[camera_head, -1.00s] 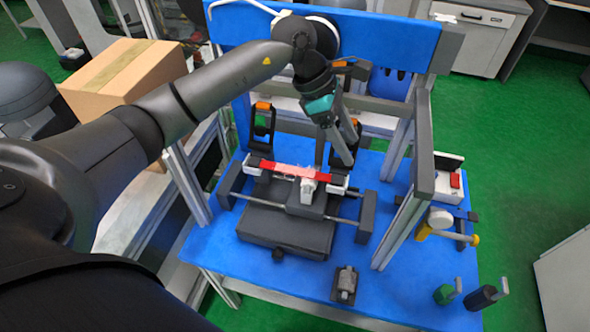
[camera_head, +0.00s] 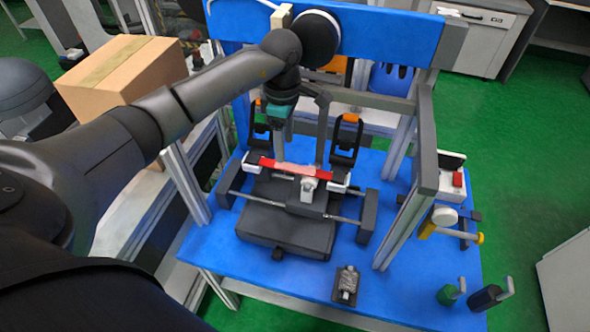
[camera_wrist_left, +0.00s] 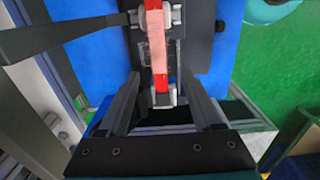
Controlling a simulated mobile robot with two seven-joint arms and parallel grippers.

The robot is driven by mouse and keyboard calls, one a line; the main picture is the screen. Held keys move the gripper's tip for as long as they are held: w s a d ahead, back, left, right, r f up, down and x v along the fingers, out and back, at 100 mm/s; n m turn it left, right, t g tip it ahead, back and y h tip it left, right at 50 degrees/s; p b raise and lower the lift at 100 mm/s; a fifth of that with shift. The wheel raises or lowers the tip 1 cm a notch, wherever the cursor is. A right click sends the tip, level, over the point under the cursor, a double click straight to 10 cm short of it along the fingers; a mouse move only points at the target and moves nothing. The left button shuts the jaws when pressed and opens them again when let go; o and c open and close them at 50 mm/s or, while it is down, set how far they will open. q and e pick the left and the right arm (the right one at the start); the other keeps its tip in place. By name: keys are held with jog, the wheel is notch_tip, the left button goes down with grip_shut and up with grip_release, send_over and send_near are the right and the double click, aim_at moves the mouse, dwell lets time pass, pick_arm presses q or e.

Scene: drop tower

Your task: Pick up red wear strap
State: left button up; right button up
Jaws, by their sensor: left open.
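The red wear strap (camera_head: 296,168) lies across the holder on the dark block of the drop tower, with a paler pink middle and red ends. In the left wrist view the strap (camera_wrist_left: 157,45) runs away from me, with its near end between the fingers. My left gripper (camera_head: 280,158) hangs with its fingers pointing down, just behind the strap's left part in the head view. In the wrist view my left gripper (camera_wrist_left: 162,82) is open, one finger on each side of the strap's line, and holds nothing. My right gripper is out of view.
Grey side blocks and rods (camera_head: 366,216) flank the holder on the blue table (camera_head: 400,290). Black uprights with orange tops (camera_head: 347,140) stand close behind. A grey frame post (camera_head: 424,140) rises at right. A cardboard box (camera_head: 122,80) is at left.

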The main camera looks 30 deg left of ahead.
aim_at(288, 166)
pick_arm(q)
jog(key=shift+f, duration=0.6)
jog(key=f, duration=0.1)
jog(key=f+b, duration=0.1)
jog(key=f, duration=0.3)
jog(key=shift+w+d, duration=0.15)
jog(key=shift+d, duration=0.1)
jog(key=shift+r, duration=0.1)
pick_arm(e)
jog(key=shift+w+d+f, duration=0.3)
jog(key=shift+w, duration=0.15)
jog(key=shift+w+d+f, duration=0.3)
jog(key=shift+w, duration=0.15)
pick_arm(q)
jog(key=shift+c, duration=0.3)
grip_shut()
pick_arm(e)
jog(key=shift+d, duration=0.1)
